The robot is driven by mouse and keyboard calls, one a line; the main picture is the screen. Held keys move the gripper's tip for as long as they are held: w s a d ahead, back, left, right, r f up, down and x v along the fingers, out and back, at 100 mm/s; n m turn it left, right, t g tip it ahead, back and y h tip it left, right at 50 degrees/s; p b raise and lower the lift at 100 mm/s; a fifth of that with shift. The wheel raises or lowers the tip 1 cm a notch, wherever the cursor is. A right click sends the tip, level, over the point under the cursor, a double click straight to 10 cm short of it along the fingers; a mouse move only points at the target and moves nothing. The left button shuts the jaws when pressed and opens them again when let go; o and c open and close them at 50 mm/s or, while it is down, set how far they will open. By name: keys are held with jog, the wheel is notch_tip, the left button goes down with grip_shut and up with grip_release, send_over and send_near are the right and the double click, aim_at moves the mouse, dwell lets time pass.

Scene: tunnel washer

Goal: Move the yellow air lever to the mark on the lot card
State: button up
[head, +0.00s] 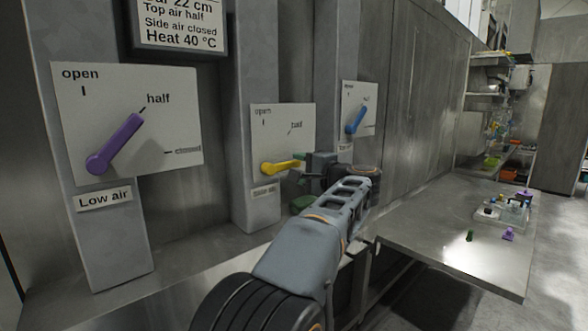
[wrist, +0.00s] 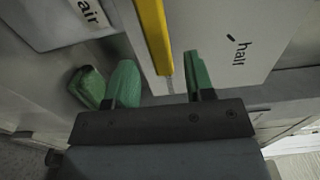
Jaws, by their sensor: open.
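The yellow lever (head: 281,167) is on the middle white plate (head: 296,119), above a label that seems to read "Side air" (head: 264,191). It points right and slightly up, well below the half mark; the plate's closed mark is not visible. The lot card (head: 180,22) reads "Side air closed"; its top is cut off. My gripper (head: 301,180) is at the lever's free end. In the wrist view, the yellow lever (wrist: 154,38) reaches between the green fingers of my open gripper (wrist: 163,82), with visible space on both sides.
A purple lever (head: 118,143) on the "Low air" plate points to half. A blue lever (head: 356,119) on the far plate points up and right. A steel table (head: 450,250) with a clear tray (head: 515,212) and small items stands at right.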

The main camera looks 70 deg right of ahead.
jog(key=b+v, duration=0.1)
jog(key=v, duration=0.9)
jog(key=shift+s+a, duration=0.15)
